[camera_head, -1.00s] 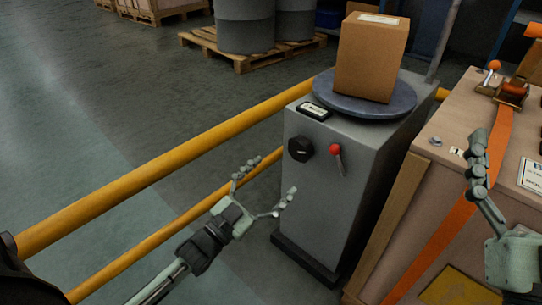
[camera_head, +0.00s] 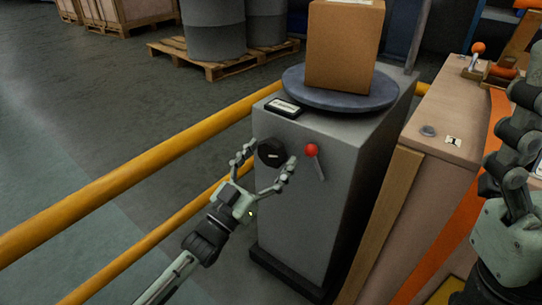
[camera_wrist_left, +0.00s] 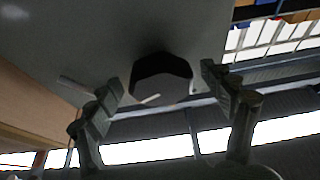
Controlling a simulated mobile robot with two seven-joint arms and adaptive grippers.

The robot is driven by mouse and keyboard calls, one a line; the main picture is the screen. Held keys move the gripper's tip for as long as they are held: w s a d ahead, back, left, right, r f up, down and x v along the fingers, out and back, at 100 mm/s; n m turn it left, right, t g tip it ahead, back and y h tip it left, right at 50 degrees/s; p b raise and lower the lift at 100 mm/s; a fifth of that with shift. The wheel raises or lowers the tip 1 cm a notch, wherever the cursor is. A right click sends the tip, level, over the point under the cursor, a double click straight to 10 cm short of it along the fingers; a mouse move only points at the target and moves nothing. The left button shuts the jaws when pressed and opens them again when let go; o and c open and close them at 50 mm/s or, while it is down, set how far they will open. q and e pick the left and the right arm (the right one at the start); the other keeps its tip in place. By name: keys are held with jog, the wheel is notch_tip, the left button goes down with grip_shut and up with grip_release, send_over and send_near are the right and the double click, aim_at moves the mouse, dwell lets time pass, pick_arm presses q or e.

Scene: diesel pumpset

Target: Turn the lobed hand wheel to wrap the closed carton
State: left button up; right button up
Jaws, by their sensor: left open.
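The lobed hand wheel (camera_head: 271,153) is a black knob on the front of a grey machine cabinet (camera_head: 310,195). It also shows in the left wrist view (camera_wrist_left: 160,75), between the two fingers. A closed brown carton (camera_head: 344,48) stands upright on the round dark turntable (camera_head: 340,92) on top. My left gripper (camera_head: 265,166) is open in front of the wheel, fingers to either side of it. I cannot tell whether they touch it. My right gripper (camera_head: 515,130) is at the right edge, partly cut off; its jaw opening is not clear.
A red-knobbed lever (camera_head: 312,152) sits just right of the wheel. Yellow rails (camera_head: 150,165) run along the left and meet the cabinet. A large strapped crate (camera_head: 445,125) stands close on the right. Drums (camera_head: 214,30) stand on a pallet behind.

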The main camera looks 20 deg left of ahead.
pick_arm(q)
jog(key=shift+w+d+r, duration=0.1)
jog(key=shift+w+r, duration=0.05)
jog(key=shift+w, duration=0.1)
jog(key=c, duration=1.2)
jog(key=shift+o, duration=0.2)
jog(key=shift+m, duration=0.5)
